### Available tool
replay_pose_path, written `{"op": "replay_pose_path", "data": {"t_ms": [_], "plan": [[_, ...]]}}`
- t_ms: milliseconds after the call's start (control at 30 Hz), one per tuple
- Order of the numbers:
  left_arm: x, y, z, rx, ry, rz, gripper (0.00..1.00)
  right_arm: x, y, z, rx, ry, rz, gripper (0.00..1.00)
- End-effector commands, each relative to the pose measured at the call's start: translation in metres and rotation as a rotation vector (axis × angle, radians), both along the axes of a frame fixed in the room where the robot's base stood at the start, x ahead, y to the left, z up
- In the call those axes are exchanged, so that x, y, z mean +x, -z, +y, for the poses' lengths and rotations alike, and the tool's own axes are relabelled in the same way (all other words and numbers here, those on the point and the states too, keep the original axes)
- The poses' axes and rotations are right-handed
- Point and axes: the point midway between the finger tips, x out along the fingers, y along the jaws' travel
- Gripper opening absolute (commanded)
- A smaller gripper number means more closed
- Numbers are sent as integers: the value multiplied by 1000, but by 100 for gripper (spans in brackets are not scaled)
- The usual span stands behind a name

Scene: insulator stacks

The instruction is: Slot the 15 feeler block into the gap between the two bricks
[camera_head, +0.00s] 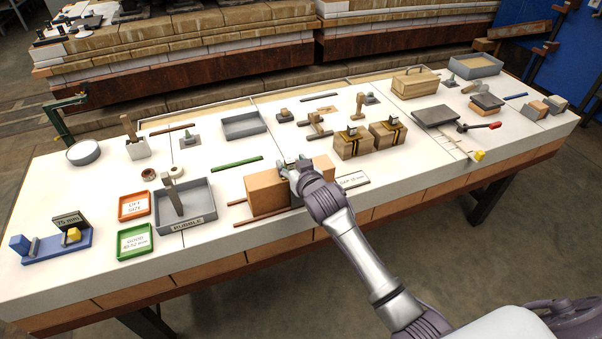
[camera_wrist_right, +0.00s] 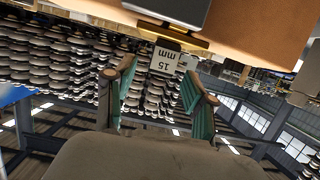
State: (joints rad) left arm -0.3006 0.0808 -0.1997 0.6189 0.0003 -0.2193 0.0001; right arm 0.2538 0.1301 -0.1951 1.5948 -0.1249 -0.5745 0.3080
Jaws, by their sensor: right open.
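Two orange-brown bricks stand near the front of the table, the left one (camera_head: 266,192) and the right one (camera_head: 323,168), partly hidden by my right arm. A white "GAP 15 mm" label (camera_head: 352,180) lies beside them. My right gripper (camera_head: 293,163) is at the bricks, between their tops. In the right wrist view it is open (camera_wrist_right: 157,92), its teal-padded fingers apart. The feeler block's white "15 mm" tab (camera_wrist_right: 166,60) shows just beyond the fingertips, near a brick face (camera_wrist_right: 255,30). How deep the block sits in the gap is hidden. My left gripper is out of view.
A grey rubble tray (camera_head: 196,218) and orange (camera_head: 134,206) and green (camera_head: 135,241) trays stand left of the bricks. Strapped brown blocks (camera_head: 352,147) stand behind right. Thin rods lie around the bricks. The table's front edge is close.

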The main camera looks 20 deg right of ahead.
Motion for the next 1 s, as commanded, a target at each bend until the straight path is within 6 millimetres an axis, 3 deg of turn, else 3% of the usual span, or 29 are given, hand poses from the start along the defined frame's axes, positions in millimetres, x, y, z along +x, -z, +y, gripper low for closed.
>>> {"op": "replay_pose_path", "data": {"t_ms": [200,433,600,1000], "plan": [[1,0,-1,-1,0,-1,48,-46,-13,-1,2,-2,-1,55],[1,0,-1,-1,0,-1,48,-81,-25,-3,0,0,-1,55],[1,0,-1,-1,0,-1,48,-91,-29,-3,0,0,-1,55],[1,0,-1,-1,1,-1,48,-91,-29,-3,0,0,-1,55]]}}
